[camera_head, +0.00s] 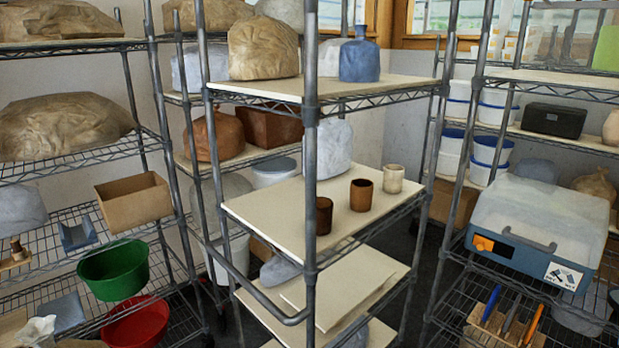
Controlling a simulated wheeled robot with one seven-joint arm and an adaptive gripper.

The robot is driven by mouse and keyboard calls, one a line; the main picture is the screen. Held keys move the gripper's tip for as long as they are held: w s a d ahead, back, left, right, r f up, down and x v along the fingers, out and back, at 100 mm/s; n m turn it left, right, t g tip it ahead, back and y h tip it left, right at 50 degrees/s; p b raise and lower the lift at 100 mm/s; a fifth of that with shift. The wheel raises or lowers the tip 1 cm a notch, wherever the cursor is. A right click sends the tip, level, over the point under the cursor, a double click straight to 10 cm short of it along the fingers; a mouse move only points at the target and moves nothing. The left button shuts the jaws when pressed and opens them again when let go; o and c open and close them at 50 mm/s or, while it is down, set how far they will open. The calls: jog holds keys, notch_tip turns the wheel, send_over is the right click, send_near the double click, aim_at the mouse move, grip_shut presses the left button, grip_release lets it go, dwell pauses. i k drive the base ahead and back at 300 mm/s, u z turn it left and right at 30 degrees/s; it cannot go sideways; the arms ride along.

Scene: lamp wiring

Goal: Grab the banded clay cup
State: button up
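Three clay cups stand upright in a diagonal row on the middle board (285,208) of the centre rack. The nearest is a dark brown cup (324,216), partly beside the rack's front post. The farthest is a pale beige cup (393,179). The cups stand apart from each other. Banding is too small to tell clearly on any of them. My gripper is not in view.
The front post (311,150) of the centre rack stands left of the cups. A grey wrapped lump (328,146) sits behind them. A blue-grey case (535,225) stands on the right rack. The board's front left is bare.

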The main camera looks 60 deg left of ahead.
aim_at(393, 174)
jog(key=u, duration=1.05)
jog(key=i, duration=1)
